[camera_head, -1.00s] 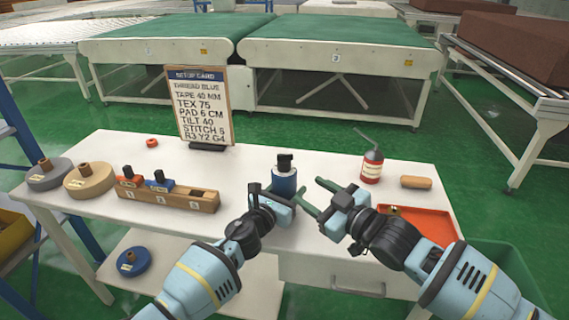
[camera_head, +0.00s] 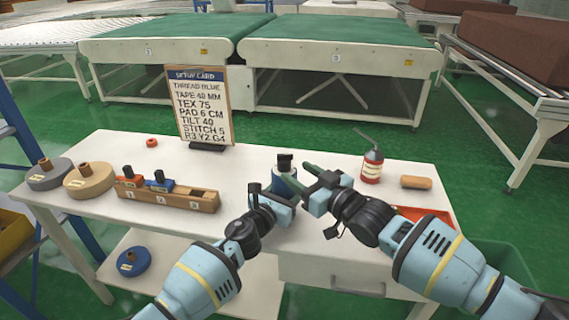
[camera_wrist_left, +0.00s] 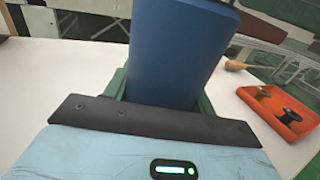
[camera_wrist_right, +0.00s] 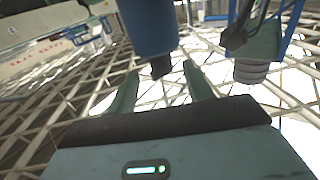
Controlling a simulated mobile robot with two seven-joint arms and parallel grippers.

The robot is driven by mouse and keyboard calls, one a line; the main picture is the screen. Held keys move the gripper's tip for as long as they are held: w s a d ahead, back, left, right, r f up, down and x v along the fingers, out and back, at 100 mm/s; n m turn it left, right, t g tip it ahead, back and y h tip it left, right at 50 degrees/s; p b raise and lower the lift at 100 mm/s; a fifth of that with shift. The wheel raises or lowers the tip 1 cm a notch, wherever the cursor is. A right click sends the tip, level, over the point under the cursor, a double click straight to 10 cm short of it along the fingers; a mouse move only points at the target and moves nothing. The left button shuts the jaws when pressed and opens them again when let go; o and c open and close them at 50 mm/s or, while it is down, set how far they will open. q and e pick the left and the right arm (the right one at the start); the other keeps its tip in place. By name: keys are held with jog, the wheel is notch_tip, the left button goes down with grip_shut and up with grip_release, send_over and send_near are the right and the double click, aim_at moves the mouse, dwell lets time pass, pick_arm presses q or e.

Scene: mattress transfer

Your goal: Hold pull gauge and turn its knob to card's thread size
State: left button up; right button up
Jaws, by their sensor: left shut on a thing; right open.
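My right gripper (camera_head: 302,181) is open just right of the gauge. In the right wrist view, the knob (camera_wrist_right: 161,67) shows between and beyond the open fingers, apart from them. The setup card (camera_head: 202,105) stands at the back and reads "TEX 75". The knob's scale is not legible.
A wooden block (camera_head: 205,200) with red and blue pieces and thread spools (camera_head: 88,180) lie at left. A red bottle (camera_head: 372,167), a wooden handle (camera_head: 416,182) and an orange tray (camera_head: 430,214) are at right. The table's middle, left of the gauge, is clear.

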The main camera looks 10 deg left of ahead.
aim_at(288, 167)
pick_arm(q)
jog(key=shift+r, duration=0.15)
pick_arm(e)
jog(key=shift+x, duration=3)
jog(key=shift+c, duration=0.4)
jog(key=c, duration=0.9)
jog(key=shift+s+a+m+t, duration=0.15)
jog(key=shift+a+m+t, duration=0.05)
jog(key=shift+m+t, duration=0.1)
jog(key=shift+s+a+r+m+t+h, duration=0.15)
jog(key=shift+m+t+h, duration=0.25)
jog(key=shift+t+h, duration=0.25)
pick_arm(q)
jog(key=shift+w, duration=0.1)
pick_arm(e)
jog(key=shift+w+d+h, duration=0.2)
jog(key=shift+h, duration=0.15)
jog(key=o, duration=1)
jog(key=shift+d, duration=0.1)
